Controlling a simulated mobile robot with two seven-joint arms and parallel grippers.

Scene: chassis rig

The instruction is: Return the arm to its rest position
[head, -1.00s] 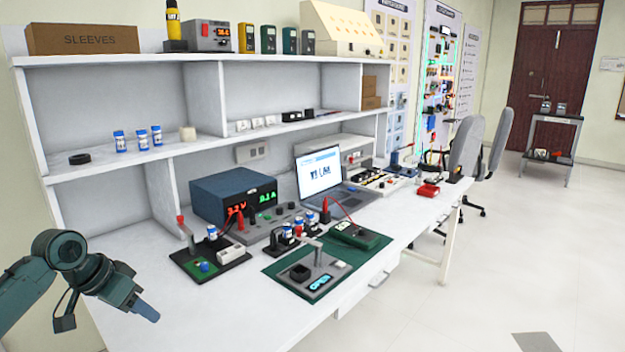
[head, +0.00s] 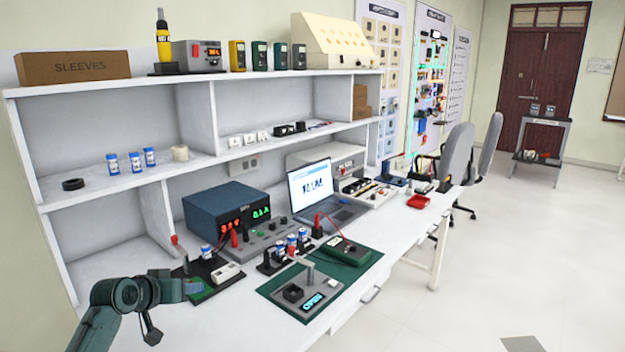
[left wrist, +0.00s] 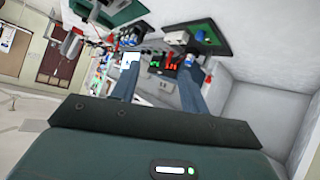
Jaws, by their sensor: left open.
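My left arm comes in at the lower left of the head view. My left gripper (head: 192,287) is over the left end of the bench, in front of the dark board with the red-tipped lever (head: 178,250). In the left wrist view my left gripper (left wrist: 160,82) shows two blue-grey fingers spread apart, with nothing between them. The bench, the power supply and the green mats appear beyond the fingers, seen at a steep tilt. My right gripper is in neither view.
The white bench (head: 245,325) carries a blue power supply (head: 226,210), a laptop (head: 318,190), a green mat (head: 268,288) with a grey fixture, and a battery holder (head: 285,254). A shelf unit (head: 110,225) rises behind. The floor at right is open.

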